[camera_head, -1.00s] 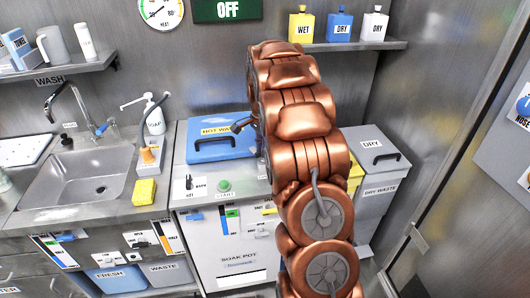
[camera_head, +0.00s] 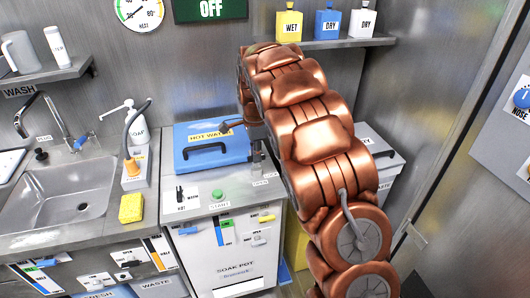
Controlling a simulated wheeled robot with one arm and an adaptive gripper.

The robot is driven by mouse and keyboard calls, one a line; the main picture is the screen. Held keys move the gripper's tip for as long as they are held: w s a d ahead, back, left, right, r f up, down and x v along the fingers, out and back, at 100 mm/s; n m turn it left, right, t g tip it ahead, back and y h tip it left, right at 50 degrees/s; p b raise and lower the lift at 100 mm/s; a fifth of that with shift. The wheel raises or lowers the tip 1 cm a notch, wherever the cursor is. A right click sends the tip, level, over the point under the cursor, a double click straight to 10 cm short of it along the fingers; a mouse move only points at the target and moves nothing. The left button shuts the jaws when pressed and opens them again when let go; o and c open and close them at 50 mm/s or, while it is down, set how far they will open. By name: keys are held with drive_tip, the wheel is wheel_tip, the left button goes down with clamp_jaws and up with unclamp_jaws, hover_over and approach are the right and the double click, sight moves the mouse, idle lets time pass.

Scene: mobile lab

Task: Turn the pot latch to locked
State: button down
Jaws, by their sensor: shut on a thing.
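The soak pot (camera_head: 228,262) is a white-fronted cabinet in the middle, with a blue lid (camera_head: 190,137) marked HOT WATER. The lid looks shut and has a black handle. A small grey upright piece (camera_head: 257,158), likely the pot latch, stands on the counter just right of the lid. Small labels beside it seem to read OPEN and LOCK. Which one it points to is too small to tell. My copper arm rises from the lower right and bends down behind itself near this piece. My gripper is hidden behind the arm links, so its hold on the latch does not show.
A sink (camera_head: 66,195) with tap is at left, with a yellow sponge (camera_head: 131,207) and soap bottle (camera_head: 137,130). A green START button (camera_head: 217,194) is on the counter before the lid. A shelf (camera_head: 340,41) with bottles hangs above. A grey DRY bin (camera_head: 385,150) stands behind my arm.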

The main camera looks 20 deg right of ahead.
drive_tip(key=shift+s, duration=0.1)
drive_tip(key=c, duration=1.1)
unclamp_jaws()
drive_tip(key=shift+r, duration=6)
